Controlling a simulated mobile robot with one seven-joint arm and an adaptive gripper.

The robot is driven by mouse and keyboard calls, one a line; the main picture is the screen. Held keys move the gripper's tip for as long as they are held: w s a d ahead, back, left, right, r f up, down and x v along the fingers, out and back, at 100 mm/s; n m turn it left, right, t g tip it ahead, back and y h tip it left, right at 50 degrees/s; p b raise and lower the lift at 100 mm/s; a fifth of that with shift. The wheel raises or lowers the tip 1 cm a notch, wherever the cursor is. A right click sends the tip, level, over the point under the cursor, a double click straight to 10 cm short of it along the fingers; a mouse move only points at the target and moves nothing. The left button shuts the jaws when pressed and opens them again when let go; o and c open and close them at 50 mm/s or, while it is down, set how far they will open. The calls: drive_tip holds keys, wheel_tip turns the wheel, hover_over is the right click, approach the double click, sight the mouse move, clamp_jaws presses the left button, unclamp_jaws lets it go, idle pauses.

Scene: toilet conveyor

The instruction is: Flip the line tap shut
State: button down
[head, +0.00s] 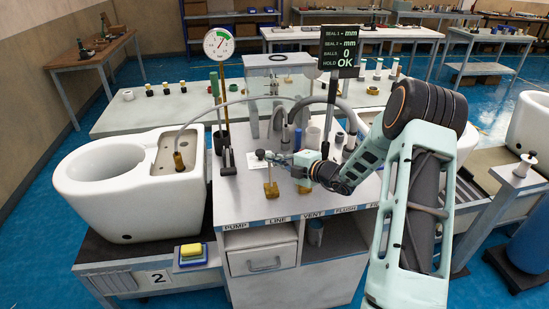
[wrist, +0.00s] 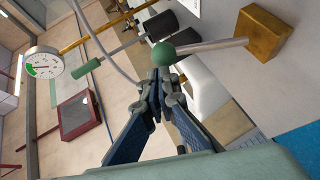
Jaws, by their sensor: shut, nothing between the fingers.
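The line tap (head: 271,188) is a brass block above the LINE label on the bench, with a thin lever standing up from it. In the wrist view a brass block (wrist: 263,32) carries a steel lever (wrist: 215,46) ending in a green ball knob (wrist: 162,53); it appears to be this tap. My gripper (head: 270,157) reaches in from the right, near the lever's top. In the wrist view my gripper (wrist: 158,76) is shut and empty, its fingertips close beside the knob. I cannot tell whether they touch it.
A black pump post (head: 228,160) stands left. Hoses (head: 284,130) and bottles crowd behind. A white toilet (head: 130,185) sits on the left; a gauge (head: 219,44) rises behind.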

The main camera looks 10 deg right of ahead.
drive_tip(key=shift+w, duration=0.3)
idle(0.4)
drive_tip(key=shift+r, duration=0.15)
